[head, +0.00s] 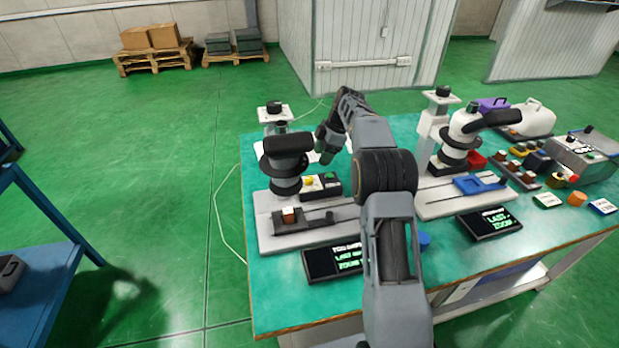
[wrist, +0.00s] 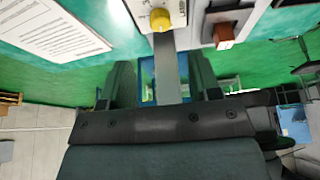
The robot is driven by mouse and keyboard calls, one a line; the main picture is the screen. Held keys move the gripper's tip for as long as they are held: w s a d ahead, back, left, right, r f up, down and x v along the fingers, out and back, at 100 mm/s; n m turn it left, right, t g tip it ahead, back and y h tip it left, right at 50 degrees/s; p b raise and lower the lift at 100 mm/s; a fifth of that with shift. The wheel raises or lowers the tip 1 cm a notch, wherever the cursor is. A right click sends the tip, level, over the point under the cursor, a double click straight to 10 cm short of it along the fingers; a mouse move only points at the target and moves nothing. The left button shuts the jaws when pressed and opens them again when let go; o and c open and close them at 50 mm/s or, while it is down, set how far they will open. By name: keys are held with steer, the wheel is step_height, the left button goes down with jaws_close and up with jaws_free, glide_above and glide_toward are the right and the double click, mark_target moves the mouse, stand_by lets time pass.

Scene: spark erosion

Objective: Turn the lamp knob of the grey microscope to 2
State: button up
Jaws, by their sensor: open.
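The grey microscope (head: 286,160) stands on the left of the teal table, with a dark head over a pale base. A yellow knob (head: 308,182) sits beside its column on a small box with a green part; I take it for the lamp knob. The yellow knob also shows at the top of the wrist view (wrist: 160,19), with a dark pointer mark; its scale numbers are too small to read. My gripper (head: 328,146) is behind and above the knob, apart from it. In the wrist view my gripper (wrist: 162,82) is open and empty, its two fingers spread.
A brown block (wrist: 224,35) sits on the grey microscope's stage. A second, white microscope (head: 460,135) stands to the right. Dark screens lie in front (head: 336,261) and at right (head: 490,222). A printed sheet (wrist: 55,28) lies near the knob. A blue rack (head: 40,250) stands at left.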

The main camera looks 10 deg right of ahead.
mark_target(310, 178)
steer(key=x, duration=0.9)
steer(key=shift+a+f, duration=0.15)
steer(key=shift+f, duration=0.15)
